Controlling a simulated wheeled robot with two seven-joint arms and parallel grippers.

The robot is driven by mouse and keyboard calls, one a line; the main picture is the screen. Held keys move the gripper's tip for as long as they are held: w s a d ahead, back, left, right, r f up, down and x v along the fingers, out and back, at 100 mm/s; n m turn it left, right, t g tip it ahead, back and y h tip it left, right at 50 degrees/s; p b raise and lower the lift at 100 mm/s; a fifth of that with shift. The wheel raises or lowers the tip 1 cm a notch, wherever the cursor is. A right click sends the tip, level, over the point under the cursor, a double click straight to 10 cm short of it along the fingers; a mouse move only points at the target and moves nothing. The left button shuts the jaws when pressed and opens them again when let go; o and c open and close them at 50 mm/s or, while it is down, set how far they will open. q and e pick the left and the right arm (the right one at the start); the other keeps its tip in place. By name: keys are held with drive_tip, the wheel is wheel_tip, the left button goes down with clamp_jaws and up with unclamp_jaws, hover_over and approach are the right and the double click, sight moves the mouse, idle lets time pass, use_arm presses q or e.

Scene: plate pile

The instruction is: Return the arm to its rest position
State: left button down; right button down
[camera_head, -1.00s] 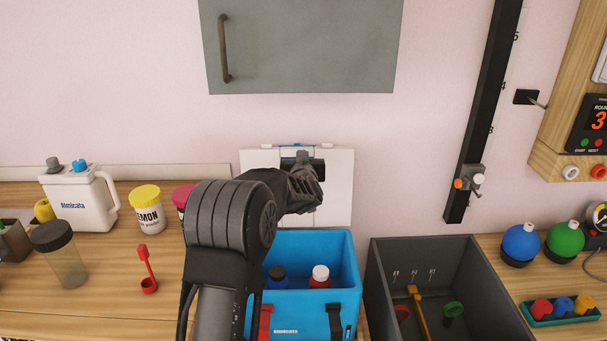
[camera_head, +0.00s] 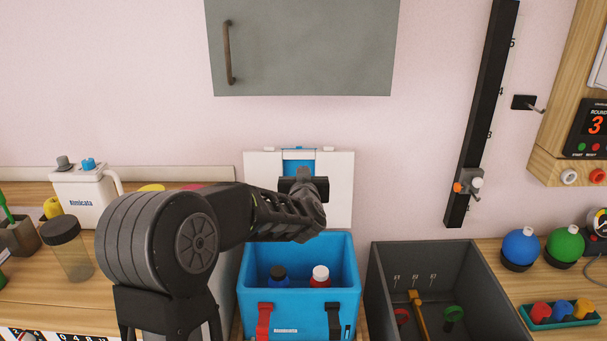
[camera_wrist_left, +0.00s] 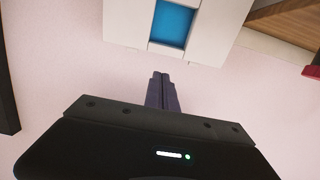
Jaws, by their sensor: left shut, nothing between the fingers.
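My left arm comes in from the lower left in the head view, and its left gripper (camera_head: 303,180) is raised above the blue cooler box, in front of the white panel on the wall. In the left wrist view the gripper's two fingers (camera_wrist_left: 161,92) are together with nothing between them. My right gripper is not in view.
A white jug (camera_head: 85,200) and a clear jar (camera_head: 68,262) stand at left. A grey cabinet (camera_head: 305,50) hangs above.

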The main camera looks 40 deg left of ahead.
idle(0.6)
use_arm(q)
drive_tip(key=d+f+m+h, duration=0.2)
drive_tip(key=d+f+h, duration=0.4)
drive_tip(key=d+f, duration=0.75)
drive_tip(key=s+d+f+m+g+h, duration=0.1)
drive_tip(key=s+d+f+g+h, duration=0.15)
drive_tip(key=d+f, duration=0.45)
drive_tip(key=s+d+f+m+g+h, duration=0.15)
drive_tip(key=s+d+f, duration=0.3)
drive_tip(key=f, duration=0.45)
drive_tip(key=s+d+f+g+h, duration=0.1)
drive_tip(key=s+d+f+g, duration=0.1)
drive_tip(key=s+d+f, duration=0.3)
drive_tip(key=s+d+f+g+h, duration=0.1)
drive_tip(key=s+d+f+g, duration=0.2)
drive_tip(key=s, duration=1)
drive_tip(key=s+d+f+m+g+h, duration=0.1)
drive_tip(key=s+d+f+g+h, duration=0.1)
drive_tip(key=s+d+f, duration=0.6)
drive_tip(key=shift+s+d+f+g, duration=0.35)
drive_tip(key=shift+s+f+g, duration=0.35)
drive_tip(key=shift+s, duration=0.1)
drive_tip(key=shift+a, duration=0.1)
